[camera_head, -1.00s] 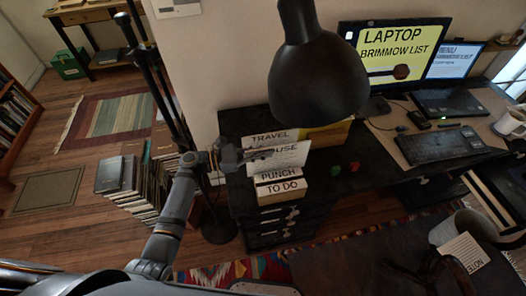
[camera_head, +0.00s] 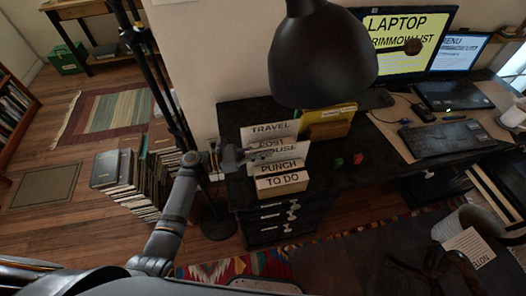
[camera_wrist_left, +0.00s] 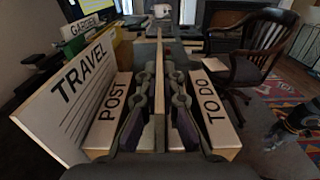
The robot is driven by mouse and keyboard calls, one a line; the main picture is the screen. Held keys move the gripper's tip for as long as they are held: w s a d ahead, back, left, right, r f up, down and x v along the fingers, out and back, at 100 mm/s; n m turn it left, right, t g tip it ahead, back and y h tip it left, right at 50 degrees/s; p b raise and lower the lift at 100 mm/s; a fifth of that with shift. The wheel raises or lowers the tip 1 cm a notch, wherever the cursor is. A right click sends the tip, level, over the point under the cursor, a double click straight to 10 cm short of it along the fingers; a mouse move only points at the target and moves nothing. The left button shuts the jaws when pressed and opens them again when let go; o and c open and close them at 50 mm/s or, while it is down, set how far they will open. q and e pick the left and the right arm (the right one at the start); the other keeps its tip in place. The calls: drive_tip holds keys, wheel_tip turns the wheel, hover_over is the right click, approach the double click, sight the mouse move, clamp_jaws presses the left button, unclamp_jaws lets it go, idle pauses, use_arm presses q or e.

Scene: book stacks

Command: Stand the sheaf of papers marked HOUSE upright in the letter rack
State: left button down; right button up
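My left gripper (camera_head: 250,155) is shut on the HOUSE sheaf (camera_head: 287,150). It holds the sheaf upright by its left side at the letter rack (camera_head: 282,190). In the left wrist view the sheaf (camera_wrist_left: 160,100) is a thin edge between the fingers (camera_wrist_left: 160,85). The rack's labels read POST, PUNCH and TO DO from back to front. The sheaf stands behind PUNCH and in front of POST, which shows partly above it. Its lower edge is hidden, so I cannot tell whether it rests in the rack. My right gripper is not in view.
A TRAVEL sheaf (camera_head: 270,129) stands upright at the back of the rack. A black lamp head (camera_head: 322,62) hangs above, near the rack. A yellow folder in a holder (camera_head: 328,122) stands behind right.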

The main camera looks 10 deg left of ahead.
use_arm(q)
drive_tip(key=c, duration=1.4)
unclamp_jaws()
drive_tip(key=shift+c, duration=0.2)
drive_tip(key=v, duration=1.2)
